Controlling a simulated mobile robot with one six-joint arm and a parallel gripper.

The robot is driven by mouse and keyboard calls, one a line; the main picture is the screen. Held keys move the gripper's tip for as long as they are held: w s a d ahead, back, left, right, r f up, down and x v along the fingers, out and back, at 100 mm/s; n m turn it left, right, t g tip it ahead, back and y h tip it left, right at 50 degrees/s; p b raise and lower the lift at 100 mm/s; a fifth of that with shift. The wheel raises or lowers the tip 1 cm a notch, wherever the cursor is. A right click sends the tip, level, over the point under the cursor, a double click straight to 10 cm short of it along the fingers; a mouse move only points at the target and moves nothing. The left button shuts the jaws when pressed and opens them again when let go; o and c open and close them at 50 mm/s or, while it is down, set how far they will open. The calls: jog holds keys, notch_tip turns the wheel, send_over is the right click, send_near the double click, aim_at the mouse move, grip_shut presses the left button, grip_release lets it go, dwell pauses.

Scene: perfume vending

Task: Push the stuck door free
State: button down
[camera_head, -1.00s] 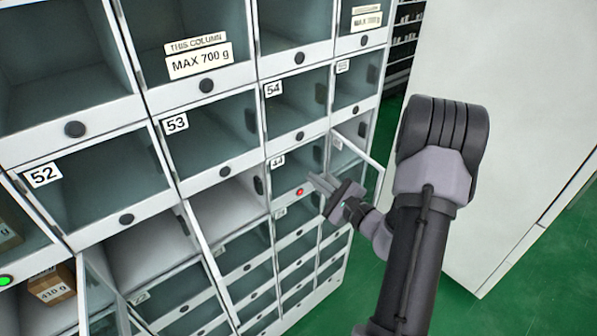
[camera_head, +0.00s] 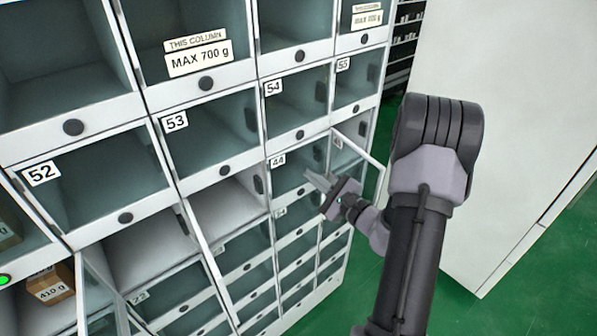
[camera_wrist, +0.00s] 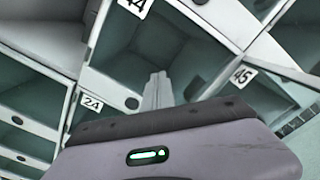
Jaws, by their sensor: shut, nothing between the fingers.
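The door of compartment 44 (camera_head: 288,178) is a tinted glass panel in the locker wall, to the left of my gripper; it looks closed. In the wrist view, door 44 (camera_wrist: 135,60) lies straight ahead under its label. My gripper (camera_head: 312,175) is shut and empty, its fingertips in front of the right part of this door. The fingers also show in the wrist view (camera_wrist: 158,90), overlapping the glass. I cannot tell whether they touch it. No red light shows at door 44 now; my gripper hides part of the lower right.
A glass door (camera_head: 358,150) stands open just right of compartment 44, close to my gripper. Another door (camera_head: 95,295) stands open at lower left, near a 410 g box (camera_head: 50,284). A white cabinet (camera_head: 520,110) stands right.

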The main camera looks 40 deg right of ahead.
jog(key=s+d+b, duration=0.2)
jog(key=s+b, duration=0.5)
jog(key=s, duration=1.8)
